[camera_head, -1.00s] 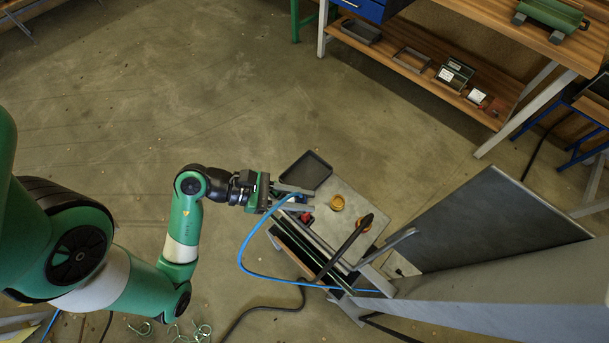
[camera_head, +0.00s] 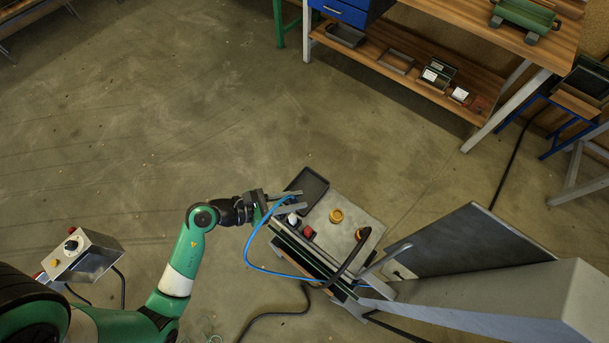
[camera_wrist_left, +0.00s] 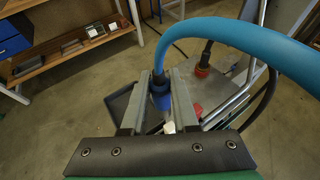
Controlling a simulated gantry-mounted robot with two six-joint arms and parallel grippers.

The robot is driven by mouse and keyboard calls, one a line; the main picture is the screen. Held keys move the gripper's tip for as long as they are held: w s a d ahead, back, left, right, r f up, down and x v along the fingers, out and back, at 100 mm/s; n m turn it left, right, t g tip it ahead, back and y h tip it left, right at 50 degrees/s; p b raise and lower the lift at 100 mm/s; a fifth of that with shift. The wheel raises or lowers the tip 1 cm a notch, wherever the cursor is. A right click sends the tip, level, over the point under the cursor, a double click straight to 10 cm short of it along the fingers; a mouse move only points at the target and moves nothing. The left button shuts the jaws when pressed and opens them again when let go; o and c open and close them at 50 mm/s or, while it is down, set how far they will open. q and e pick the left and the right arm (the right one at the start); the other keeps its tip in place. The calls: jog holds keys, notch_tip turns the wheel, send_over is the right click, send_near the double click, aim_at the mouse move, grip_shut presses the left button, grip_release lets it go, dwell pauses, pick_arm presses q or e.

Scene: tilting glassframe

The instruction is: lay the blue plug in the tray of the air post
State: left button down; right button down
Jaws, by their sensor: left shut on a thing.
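My left gripper (camera_head: 303,199) is shut on the blue plug (camera_wrist_left: 161,94), which sits between the two fingers in the left wrist view. The blue hose (camera_head: 264,229) runs from the plug and loops back down to the air post. The tray (camera_head: 315,184) is dark, shallow and looks empty; it sits at the far left corner of the post's top (camera_head: 338,240). The fingertips are over or beside the tray's near edge; the height between them is hard to tell. The tray also shows left of the fingers in the left wrist view (camera_wrist_left: 116,106). My right gripper is not in view.
On the post are a white knob (camera_head: 292,218), a red knob (camera_head: 308,232) and a yellow fitting (camera_head: 336,216). A black hose (camera_head: 345,256) and a metal rail (camera_head: 385,258) stand on the right. A wooden bench (camera_head: 480,50) is further back.

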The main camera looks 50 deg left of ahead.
pick_arm(q)
jog(key=shift+w+a+f+b, duration=0.9)
jog(key=shift+w+f+b, duration=0.4)
jog(key=shift+f, duration=0.65)
jog(key=shift+w+a+f+b, duration=1)
jog(key=shift+w+f, duration=0.65)
jog(key=shift+f, duration=0.3)
jog(key=shift+w+a+f+b, duration=0.8)
jog(key=shift+w+f+b, duration=0.55)
jog(key=shift+f, duration=0.6)
jog(key=c, duration=0.7)
grip_release()
jog(key=shift+w, duration=0.1)
jog(key=shift+r+p, duration=0.3)
jog(key=shift+p, duration=0.1)
jog(key=p+v, duration=0.3)
jog(key=v, duration=0.9)
jog(key=shift+f, duration=0.15)
